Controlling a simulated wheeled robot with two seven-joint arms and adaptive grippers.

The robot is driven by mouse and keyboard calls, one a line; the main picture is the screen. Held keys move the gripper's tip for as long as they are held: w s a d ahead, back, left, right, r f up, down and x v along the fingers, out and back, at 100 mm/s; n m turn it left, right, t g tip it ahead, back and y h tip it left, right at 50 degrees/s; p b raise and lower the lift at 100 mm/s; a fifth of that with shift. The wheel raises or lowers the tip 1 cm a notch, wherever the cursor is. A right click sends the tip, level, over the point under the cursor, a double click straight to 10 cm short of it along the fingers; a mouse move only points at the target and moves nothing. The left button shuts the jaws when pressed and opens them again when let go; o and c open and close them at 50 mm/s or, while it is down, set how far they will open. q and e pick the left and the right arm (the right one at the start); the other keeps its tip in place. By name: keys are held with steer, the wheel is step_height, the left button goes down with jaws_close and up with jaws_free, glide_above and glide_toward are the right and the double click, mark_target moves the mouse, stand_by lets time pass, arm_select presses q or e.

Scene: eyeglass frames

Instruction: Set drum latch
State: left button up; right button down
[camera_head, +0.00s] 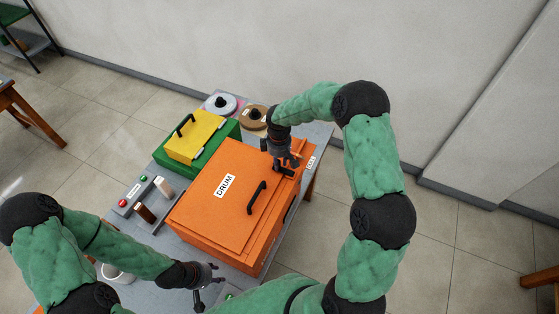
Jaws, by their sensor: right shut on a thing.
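The orange drum box (207,222) stands on the grey table with its lid down. The lid bears a white DRUM label (224,186) and a black handle (257,198). My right gripper (287,168) is at the far right part of the drum, shut on a small dark part there, which looks like the latch. The fingers hide most of that part. A small white label (311,163) shows just right of it. My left gripper (213,282) is low at the table's front, apart from the drum. Its fingers look spread and hold nothing visible.
A green box with a yellow lid (196,137) stands behind the drum at left. Two round lidded pieces, one grey (220,104) and one brown (253,117), sit at the back. A red button (123,203) and small cylinders (164,187) stand on the left. A white bowl (117,273) is near my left arm.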

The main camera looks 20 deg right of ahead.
steer(key=shift+s+a+f, duration=0.15)
steer(key=shift+s+a, duration=0.05)
steer(key=c, duration=1.2)
jaws_free()
steer(key=shift+o, duration=0.2)
steer(key=shift+a, duration=0.15)
steer(key=shift+w+r, duration=0.1)
steer(key=shift+r, duration=0.4)
step_height(320, 180, up, 11)
